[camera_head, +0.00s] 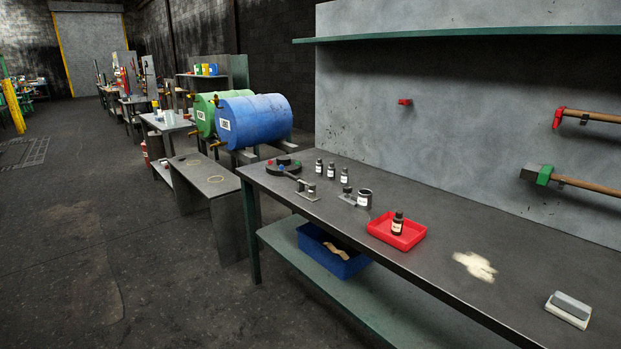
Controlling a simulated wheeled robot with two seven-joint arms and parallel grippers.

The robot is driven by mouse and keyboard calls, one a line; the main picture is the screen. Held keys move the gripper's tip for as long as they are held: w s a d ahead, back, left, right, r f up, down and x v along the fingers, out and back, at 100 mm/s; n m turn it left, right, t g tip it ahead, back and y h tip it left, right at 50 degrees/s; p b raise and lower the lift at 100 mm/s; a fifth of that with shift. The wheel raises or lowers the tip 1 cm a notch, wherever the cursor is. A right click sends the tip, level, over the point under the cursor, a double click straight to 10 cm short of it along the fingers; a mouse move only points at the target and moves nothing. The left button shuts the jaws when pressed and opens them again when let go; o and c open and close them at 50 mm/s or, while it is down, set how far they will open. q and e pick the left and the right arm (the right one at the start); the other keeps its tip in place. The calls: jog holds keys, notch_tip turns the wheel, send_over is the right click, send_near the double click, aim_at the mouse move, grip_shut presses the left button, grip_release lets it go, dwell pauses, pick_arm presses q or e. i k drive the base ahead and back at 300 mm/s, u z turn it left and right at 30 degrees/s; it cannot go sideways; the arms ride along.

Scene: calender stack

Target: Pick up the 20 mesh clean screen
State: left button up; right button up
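No label reading 20 mesh is legible, so I cannot tell which thing is the clean screen. Neither of my grippers is in view.
The left floor is open.

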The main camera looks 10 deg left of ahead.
aim_at(344, 180)
jog(key=u, duration=0.05)
jog(key=i, duration=1.6)
jog(key=z, duration=0.8)
